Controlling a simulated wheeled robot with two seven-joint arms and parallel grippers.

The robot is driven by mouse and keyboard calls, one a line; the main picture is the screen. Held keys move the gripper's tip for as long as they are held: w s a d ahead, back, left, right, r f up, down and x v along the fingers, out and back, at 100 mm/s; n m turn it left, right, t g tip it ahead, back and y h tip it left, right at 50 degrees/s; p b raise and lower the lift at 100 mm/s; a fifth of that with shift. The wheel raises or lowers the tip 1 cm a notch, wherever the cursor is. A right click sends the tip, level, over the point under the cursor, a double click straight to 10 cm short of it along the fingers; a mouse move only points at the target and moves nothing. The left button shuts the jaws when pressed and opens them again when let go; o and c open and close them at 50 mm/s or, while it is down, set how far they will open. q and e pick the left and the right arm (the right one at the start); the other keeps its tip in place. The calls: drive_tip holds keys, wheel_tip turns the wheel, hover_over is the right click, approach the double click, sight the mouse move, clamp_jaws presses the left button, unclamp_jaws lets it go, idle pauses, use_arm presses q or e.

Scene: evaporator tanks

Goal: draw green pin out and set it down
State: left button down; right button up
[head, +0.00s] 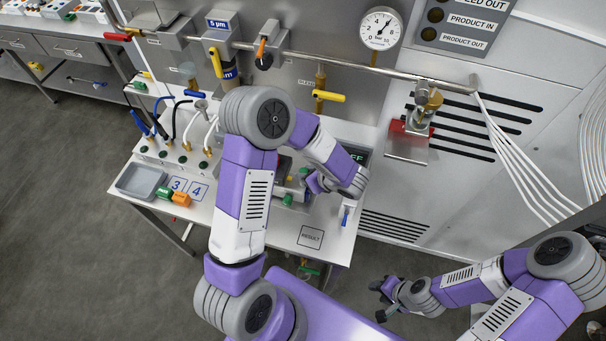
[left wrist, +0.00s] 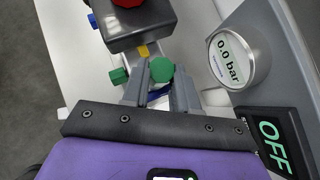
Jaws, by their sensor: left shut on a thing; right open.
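My left gripper (head: 311,184) is over the bench at a small grey device. In the left wrist view its fingers (left wrist: 148,84) are shut on the green pin, whose round green head (left wrist: 160,70) shows at the fingertips. The fingers hide the pin's shaft, so I cannot tell how far it sits in the device. A green block-like fitting (left wrist: 119,76) is just left of the fingers; green also shows beside the gripper in the head view (head: 287,200). My right gripper (head: 381,299) is open and empty, low and away from the bench.
A round gauge (left wrist: 229,57) reads 0.0 bar beside a display (left wrist: 275,138) showing OFF. A dark grey block (left wrist: 137,25) with a red knob is close above. On the bench are a grey tray (head: 142,182), orange and green blocks (head: 174,197) and a marked square (head: 311,237) with clear surface around it.

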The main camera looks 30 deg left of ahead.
use_arm(q)
drive_tip(key=shift+r, duration=0.3)
drive_tip(key=shift+r+p, duration=0.3)
drive_tip(key=shift+p, duration=0.05)
drive_tip(key=shift+r+p, duration=0.75)
drive_tip(key=shift+r, duration=0.5)
wheel_tip(320, 180, up, 6)
drive_tip(key=p, duration=0.4)
idle(0.4)
drive_tip(key=shift+f, duration=0.1)
idle(0.3)
